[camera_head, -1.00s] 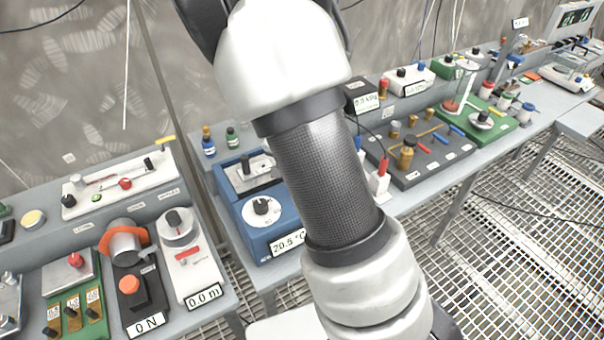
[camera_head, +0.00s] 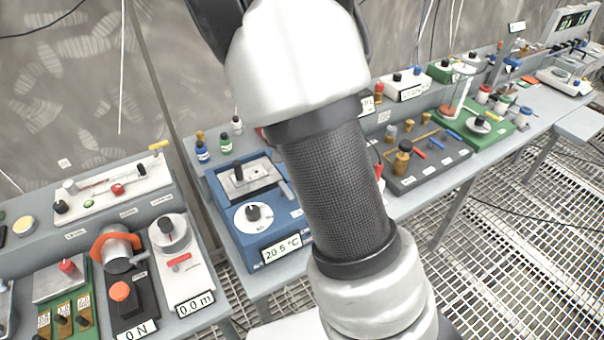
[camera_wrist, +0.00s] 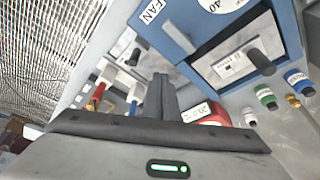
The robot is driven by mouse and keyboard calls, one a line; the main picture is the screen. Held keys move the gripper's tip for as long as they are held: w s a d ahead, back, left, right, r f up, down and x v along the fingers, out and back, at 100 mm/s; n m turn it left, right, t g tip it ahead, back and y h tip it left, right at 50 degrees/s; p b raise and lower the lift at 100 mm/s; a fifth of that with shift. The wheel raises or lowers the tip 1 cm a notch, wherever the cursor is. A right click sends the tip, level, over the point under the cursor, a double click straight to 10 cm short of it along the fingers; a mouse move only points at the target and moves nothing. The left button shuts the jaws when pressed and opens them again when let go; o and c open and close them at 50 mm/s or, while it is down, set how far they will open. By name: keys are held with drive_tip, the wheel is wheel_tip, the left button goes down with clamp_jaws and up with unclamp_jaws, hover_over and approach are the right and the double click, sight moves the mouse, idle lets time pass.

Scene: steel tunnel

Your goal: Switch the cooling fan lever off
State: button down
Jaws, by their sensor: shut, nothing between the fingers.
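The blue box (camera_head: 268,250) stands on the bench left of my arm, with a dial, a top plate with a black knob and a 20.5 °C display. The grey fan lever (camera_head: 287,190) sticks out at its right side. In the wrist view the blue box (camera_wrist: 205,49) is at the upper right, and the grey lever (camera_wrist: 178,37) lies beside the FAN label (camera_wrist: 152,11). My gripper (camera_wrist: 162,86) is shut and empty, its dark fingers below the lever in the picture and seemingly apart from it. In the head view my arm hides the gripper.
Small bottles (camera_head: 226,144) stand behind the blue box. A red-ended device with a display (camera_wrist: 212,114) is close to my fingers in the wrist view. Grated floor is open in front.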

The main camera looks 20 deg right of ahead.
wheel_tip(320, 180, up, 6)
drive_tip(key=a, duration=0.2)
drive_tip(key=shift+s+a, duration=0.25)
drive_tip(key=s+a+r+n+t+y, duration=0.1)
drive_tip(key=s+a+r+n, duration=0.1)
drive_tip(key=s+r+n, duration=0.2)
drive_tip(key=s+a+r+n+t+y, duration=0.1)
drive_tip(key=s+a+r+n, duration=0.2)
drive_tip(key=s+r, duration=0.8)
drive_tip(key=shift+s+n+t+y, duration=0.35)
drive_tip(key=shift+s+n, duration=0.55)
drive_tip(key=shift+s, duration=3.05)
